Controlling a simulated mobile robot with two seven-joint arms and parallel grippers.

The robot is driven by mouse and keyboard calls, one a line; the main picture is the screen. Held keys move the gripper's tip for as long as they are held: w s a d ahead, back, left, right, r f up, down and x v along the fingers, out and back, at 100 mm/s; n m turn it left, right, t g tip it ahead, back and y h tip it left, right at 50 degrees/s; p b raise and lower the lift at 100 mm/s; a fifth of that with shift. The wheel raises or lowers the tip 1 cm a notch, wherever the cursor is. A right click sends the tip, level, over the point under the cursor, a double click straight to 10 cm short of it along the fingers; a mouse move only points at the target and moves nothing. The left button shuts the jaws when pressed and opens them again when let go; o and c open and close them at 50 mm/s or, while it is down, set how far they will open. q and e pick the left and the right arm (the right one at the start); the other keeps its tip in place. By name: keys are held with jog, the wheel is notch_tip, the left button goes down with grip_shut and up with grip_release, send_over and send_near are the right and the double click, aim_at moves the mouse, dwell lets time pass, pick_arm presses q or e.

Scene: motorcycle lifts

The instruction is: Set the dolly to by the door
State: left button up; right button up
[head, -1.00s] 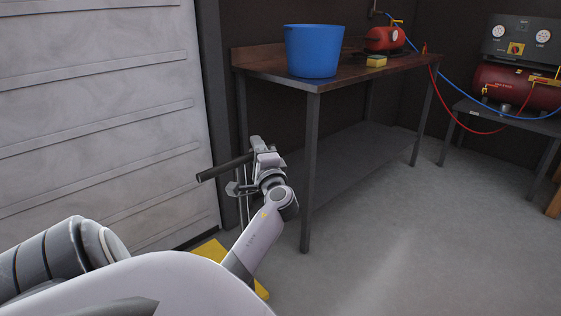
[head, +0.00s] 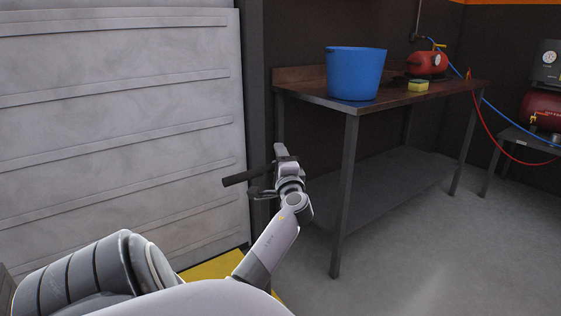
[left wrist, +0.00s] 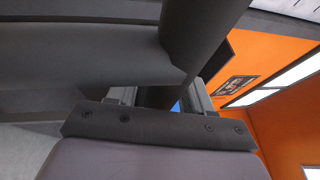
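The dolly shows as a yellow deck (head: 212,267), low down and mostly hidden behind my left arm, and a dark handle bar (head: 240,177) above it. My left gripper (head: 284,160) is at the right part of this bar, with its fingers around it. In the left wrist view the dark bar (left wrist: 110,55) runs close across the fingers and passes between them, so the gripper looks shut on it. The pale ribbed door (head: 120,130) fills the left of the head view, just behind the dolly. My right gripper is not in view.
A workbench (head: 343,195) with a lower shelf stands just right of my left gripper. It carries a blue bucket (head: 355,75), a yellow sponge (head: 418,86) and a small red compressor (head: 428,63). A second bench (head: 520,143) stands further right. Grey floor (head: 440,250) is clear at the lower right.

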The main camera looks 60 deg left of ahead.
pick_arm(q)
jog(key=shift+d+f, duration=0.1)
jog(key=v, duration=0.7)
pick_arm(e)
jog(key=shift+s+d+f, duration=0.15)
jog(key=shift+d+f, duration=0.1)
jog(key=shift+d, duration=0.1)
